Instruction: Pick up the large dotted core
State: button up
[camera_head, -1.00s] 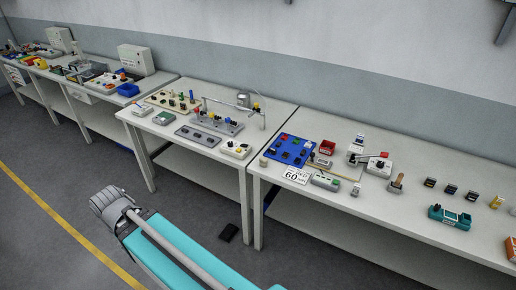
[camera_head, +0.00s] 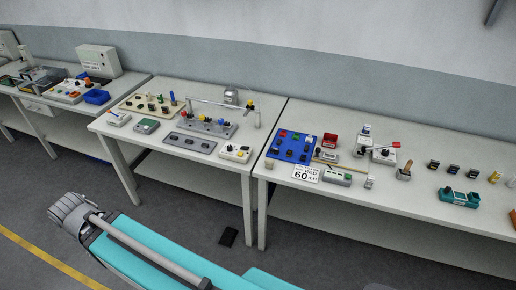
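I cannot pick out a large dotted core; the small parts on the benches are too small to show dots. A row of small dark parts (camera_head: 452,169) and a pale yellow part (camera_head: 494,177) stand towards the right end of the right bench. A small pale upright part (camera_head: 369,182) stands near that bench's front edge. My arm crosses the lower left of the view, over the floor and apart from the benches.
The right bench (camera_head: 400,213) holds a blue board (camera_head: 292,147), a sign reading 60 (camera_head: 306,173), a red box (camera_head: 329,141) and a teal device (camera_head: 459,198). The middle bench (camera_head: 222,168) carries control panels and a rail.

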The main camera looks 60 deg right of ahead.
aim_at(275, 150)
jog(key=z, duration=0.05)
jog(key=i, duration=1.75)
jog(key=z, duration=2.8)
